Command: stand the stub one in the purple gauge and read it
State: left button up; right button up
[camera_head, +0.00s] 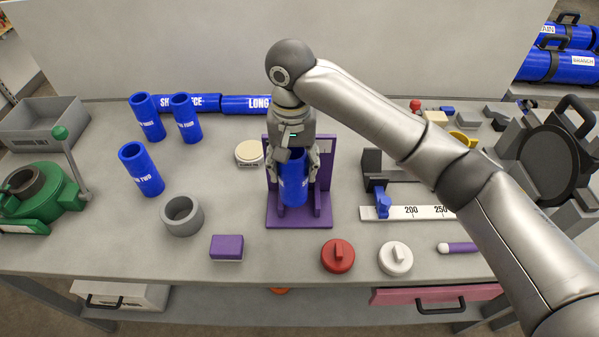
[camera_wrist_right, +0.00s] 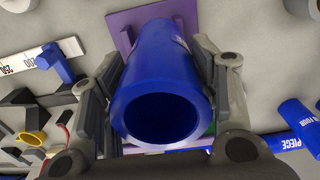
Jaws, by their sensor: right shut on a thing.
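My right gripper (camera_head: 293,172) points down over the purple gauge (camera_head: 298,222) and is shut on a blue stub (camera_head: 294,190). The stub is upright between the gauge's side walls, in front of its back plate. I cannot tell whether its lower end touches the base. Its label is mostly hidden by the fingers. In the right wrist view the stub (camera_wrist_right: 160,75) sits between both finger pads, its open end towards the camera, with part of the purple gauge (camera_wrist_right: 124,38) behind. My left gripper is not in view.
Several other blue stubs stand at the left, including one labelled two (camera_head: 141,170). A grey ring (camera_head: 182,216), a purple block (camera_head: 227,248), a red knobbed disc (camera_head: 338,256) and a white one (camera_head: 395,258) lie around the gauge. A white ruler (camera_head: 408,212) is to its right.

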jog(key=shift+w+d+f, duration=0.25)
jog(key=shift+w+f, duration=0.2)
jog(key=shift+f, duration=0.1)
jog(key=shift+w+d+f, duration=0.2)
jog(key=shift+w+f, duration=0.2)
jog(key=shift+f, duration=0.1)
jog(key=f+p, duration=0.2)
jog(key=f, duration=0.1)
jog(key=shift+w+d, duration=0.2)
jog(key=shift+w, duration=0.1)
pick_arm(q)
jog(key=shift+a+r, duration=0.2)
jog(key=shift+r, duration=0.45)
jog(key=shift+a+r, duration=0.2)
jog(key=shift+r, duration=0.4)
pick_arm(e)
jog(key=shift+f, duration=0.45)
jog(key=o, duration=1.2)
jog(key=shift+f, duration=0.1)
jog(key=shift+c, duration=0.2)
